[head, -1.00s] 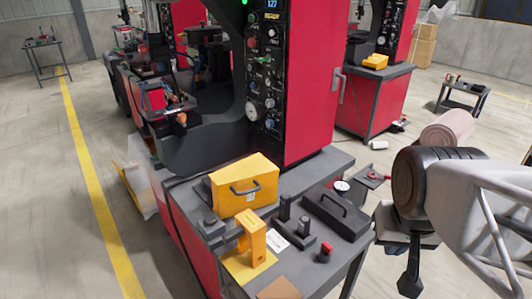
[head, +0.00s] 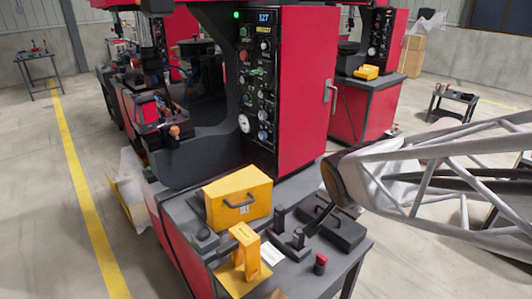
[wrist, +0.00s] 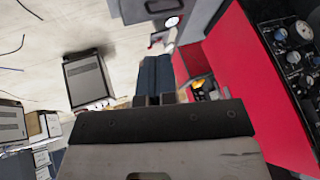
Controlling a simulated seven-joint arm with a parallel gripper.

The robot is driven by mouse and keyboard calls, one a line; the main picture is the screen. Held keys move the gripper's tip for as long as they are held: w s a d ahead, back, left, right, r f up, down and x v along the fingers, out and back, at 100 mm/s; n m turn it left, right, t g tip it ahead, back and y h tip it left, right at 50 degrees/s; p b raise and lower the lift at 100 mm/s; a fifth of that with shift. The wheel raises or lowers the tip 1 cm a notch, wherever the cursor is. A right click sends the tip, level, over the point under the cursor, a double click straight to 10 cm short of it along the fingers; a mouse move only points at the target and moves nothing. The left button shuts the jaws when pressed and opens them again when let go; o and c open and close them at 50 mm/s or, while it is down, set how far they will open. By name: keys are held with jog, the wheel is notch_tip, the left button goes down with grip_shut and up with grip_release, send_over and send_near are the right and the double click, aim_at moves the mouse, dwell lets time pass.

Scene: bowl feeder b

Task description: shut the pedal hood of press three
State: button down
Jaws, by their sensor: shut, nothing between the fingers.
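A red and black press (head: 305,85) stands in the middle of the head view, with a grey table at its front. On the table is a yellow box (head: 238,198) with a dark handle on its front. In front of it, a yellow upright piece (head: 246,248) stands on a flat yellow plate. I cannot tell which of these, if either, is the pedal hood, nor the press's number. My gripper (head: 317,223) is shut and empty over the table's right part, by a dark box with a handle. In the wrist view my gripper (wrist: 154,78) points over the floor beside red panels.
The dark box (head: 340,232), two short black posts and a red-capped knob (head: 320,263) sit on the table's right side. Another red press with a yellow item (head: 366,72) stands behind. A small dark side table (head: 452,103) is at right. Open floor lies left, along a yellow line.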

jog(key=w+a+f+m+t+y, duration=0.2)
jog(key=w+a+f+m, duration=0.1)
jog(key=w+a, duration=0.55)
jog(key=m+y, duration=0.2)
jog(key=y, duration=0.2)
send_near(242, 193)
jog(key=v, duration=0.3)
jog(key=shift+s+a+f, duration=0.15)
jog(key=shift+s, duration=0.15)
jog(key=shift+w+f, duration=0.1)
jog(key=shift+x, duration=4.85)
jog(key=shift+w, duration=0.1)
jog(key=shift+w, duration=0.1)
